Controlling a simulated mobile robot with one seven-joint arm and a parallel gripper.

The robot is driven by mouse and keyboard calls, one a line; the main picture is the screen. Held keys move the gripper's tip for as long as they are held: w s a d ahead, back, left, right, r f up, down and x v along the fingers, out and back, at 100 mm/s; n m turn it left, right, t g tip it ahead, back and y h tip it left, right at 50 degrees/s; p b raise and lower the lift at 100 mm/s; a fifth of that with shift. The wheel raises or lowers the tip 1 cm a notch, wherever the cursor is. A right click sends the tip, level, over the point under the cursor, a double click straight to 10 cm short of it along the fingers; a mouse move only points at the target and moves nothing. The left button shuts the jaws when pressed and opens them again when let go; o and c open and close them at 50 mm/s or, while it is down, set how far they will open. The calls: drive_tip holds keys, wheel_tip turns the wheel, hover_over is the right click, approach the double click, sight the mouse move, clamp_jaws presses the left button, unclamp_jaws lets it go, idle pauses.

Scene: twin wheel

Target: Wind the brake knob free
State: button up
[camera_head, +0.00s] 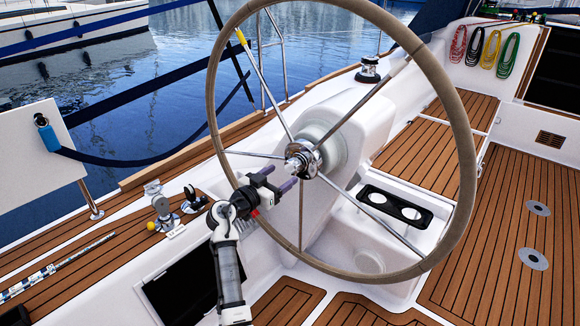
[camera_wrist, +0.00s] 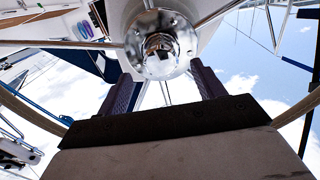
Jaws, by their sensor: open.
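The brake knob looks to be the shiny metal piece (camera_head: 301,160) at the centre of the steering wheel (camera_head: 463,150). In the wrist view the chrome hub and knob (camera_wrist: 160,45) fill the upper middle, just beyond the fingertips. My gripper (camera_head: 293,179) is in front of the hub at its lower left, with its two purple-grey fingers pointing at it. In the wrist view the fingers (camera_wrist: 162,80) stand apart, one on each side below the knob. The gripper is open with nothing between the fingers. Whether a fingertip touches the hub I cannot tell.
Metal spokes run from the hub to the brown rim, which surrounds my gripper. The white pedestal (camera_head: 346,125) stands behind the wheel. A black cup holder (camera_head: 394,207) is at its right. A winch (camera_head: 369,68) and coloured rope coils (camera_head: 492,48) are further back. Teak deck (camera_head: 500,240) lies clear at right.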

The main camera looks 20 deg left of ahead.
sight(290, 170)
drive_tip(key=shift+p+x, duration=0.35)
drive_tip(key=shift+x, duration=2.3)
drive_tip(key=c, duration=1)
